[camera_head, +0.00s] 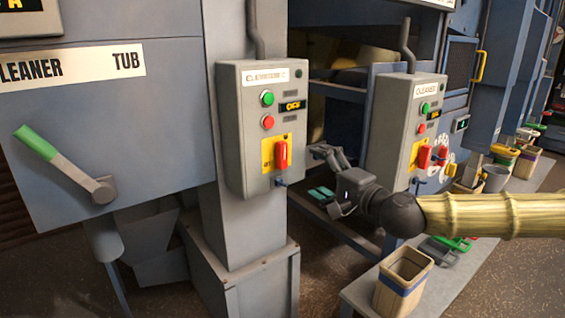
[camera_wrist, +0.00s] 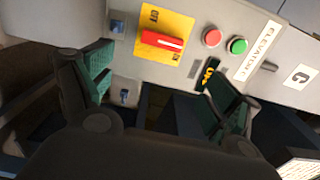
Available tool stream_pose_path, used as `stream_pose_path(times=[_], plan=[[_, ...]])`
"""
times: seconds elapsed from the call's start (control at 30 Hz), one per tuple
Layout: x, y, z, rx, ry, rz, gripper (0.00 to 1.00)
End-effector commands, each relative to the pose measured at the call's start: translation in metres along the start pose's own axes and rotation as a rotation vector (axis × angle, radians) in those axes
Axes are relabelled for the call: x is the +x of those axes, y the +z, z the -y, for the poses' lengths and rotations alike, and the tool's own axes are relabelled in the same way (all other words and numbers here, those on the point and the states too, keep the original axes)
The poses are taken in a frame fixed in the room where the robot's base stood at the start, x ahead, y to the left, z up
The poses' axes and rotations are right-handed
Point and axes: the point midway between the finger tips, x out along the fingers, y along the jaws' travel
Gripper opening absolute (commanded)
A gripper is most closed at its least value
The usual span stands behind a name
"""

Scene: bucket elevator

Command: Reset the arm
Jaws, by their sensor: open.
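My gripper (camera_head: 322,172) is in the middle of the head view, just right of the grey elevator control box (camera_head: 229,130). In the wrist view my gripper (camera_wrist: 158,100) has its two green-padded fingers wide apart with nothing between them. The control box (camera_wrist: 135,62) lies beyond the fingers there. Its red switch handle (camera_head: 281,155) sits on a yellow plate, and the handle also shows in the wrist view (camera_wrist: 162,40). A green button (camera_head: 267,98) and a red button (camera_head: 268,122) are above it. My arm reaches in from the right.
A second box labelled cleaner (camera_head: 404,125) stands right of my gripper. A lever with a green grip (camera_head: 37,142) is on the blue machine at left. A wooden bucket (camera_head: 403,280) stands on a low ledge below my arm, with several more containers at far right.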

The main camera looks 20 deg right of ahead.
Motion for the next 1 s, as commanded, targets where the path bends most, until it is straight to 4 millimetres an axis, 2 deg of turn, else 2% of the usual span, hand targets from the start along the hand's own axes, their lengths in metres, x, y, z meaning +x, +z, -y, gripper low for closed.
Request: stream_pose_path(times=[0.13, 0.27, 0.47, 0.67, 0.87, 1.0], plan=[[0.002, 0.002, -0.005, -0.007, 0.015, 0.003, 0.89], [0.007, 0.012, -0.030, -0.041, 0.080, 0.017, 0.89], [0.012, 0.036, -0.100, -0.130, 0.249, 0.061, 0.89], [0.003, 0.059, -0.172, -0.221, 0.418, 0.117, 0.89], [-0.018, 0.080, -0.241, -0.313, 0.582, 0.184, 0.89], [-0.040, 0.094, -0.286, -0.379, 0.691, 0.239, 0.89]])
